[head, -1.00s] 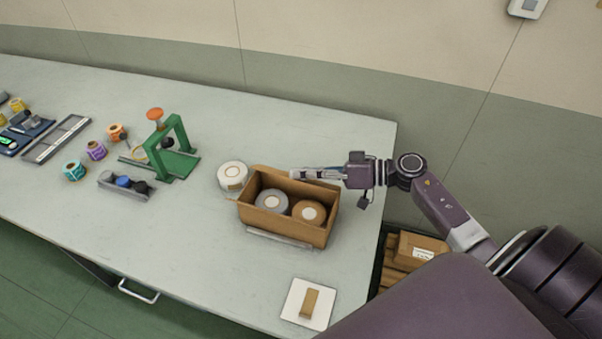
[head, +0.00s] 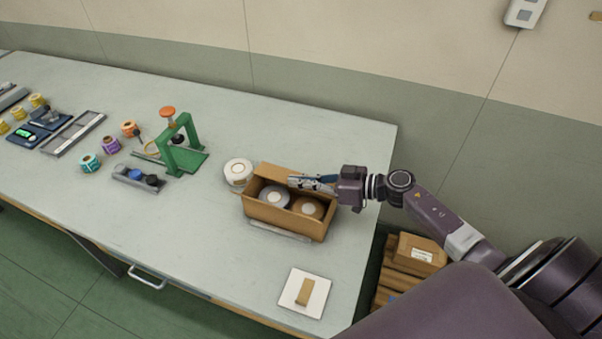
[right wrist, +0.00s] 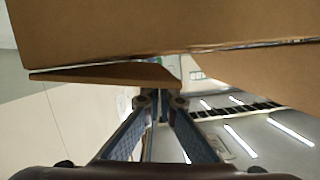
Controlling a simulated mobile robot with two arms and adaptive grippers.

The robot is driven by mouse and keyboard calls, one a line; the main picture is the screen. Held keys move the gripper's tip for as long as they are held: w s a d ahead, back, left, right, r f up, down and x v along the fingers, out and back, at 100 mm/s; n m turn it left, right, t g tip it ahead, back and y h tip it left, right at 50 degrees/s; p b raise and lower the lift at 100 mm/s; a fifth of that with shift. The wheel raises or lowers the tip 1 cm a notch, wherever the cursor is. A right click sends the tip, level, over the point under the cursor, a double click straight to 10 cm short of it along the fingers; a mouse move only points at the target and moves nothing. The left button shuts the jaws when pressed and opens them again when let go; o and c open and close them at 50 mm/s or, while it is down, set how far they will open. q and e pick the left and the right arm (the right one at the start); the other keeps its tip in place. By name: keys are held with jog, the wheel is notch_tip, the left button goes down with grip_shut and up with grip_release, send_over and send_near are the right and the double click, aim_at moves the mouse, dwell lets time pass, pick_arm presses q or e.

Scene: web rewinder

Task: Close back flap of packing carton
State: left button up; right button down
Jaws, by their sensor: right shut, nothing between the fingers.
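The packing carton (head: 284,221) is an open brown box near the right end of the table. Two rolls, one grey (head: 274,197) and one brown (head: 308,207), show inside. Its back flap (head: 273,172) shows along the far edge, tilted, partly covered by my right gripper. My right gripper (head: 292,182) is shut and empty, its fingers reaching left along the carton's back edge. In the right wrist view the closed fingertips (right wrist: 160,95) lie just under a slanting cardboard panel (right wrist: 110,74); I cannot tell whether they touch it. My left gripper is out of view.
A white roll (head: 238,172) stands at the carton's left. A green stand (head: 184,150) and a grey tray (head: 138,178) are further left. A white pad with a brown block (head: 304,292) lies at the front. Boxes (head: 418,254) stand beyond the table's right edge.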

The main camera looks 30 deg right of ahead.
jog(key=shift+a+f+n, duration=0.1)
jog(key=shift+f+n, duration=0.05)
jog(key=shift+n, duration=0.15)
jog(key=shift+s+f+p, duration=0.15)
jog(key=shift+f+p, duration=0.05)
jog(key=shift+p, duration=0.2)
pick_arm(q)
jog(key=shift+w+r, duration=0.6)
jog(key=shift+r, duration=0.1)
pick_arm(e)
jog(key=shift+a+f, duration=0.1)
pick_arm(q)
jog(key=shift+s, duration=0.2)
pick_arm(e)
jog(key=shift+f, duration=0.1)
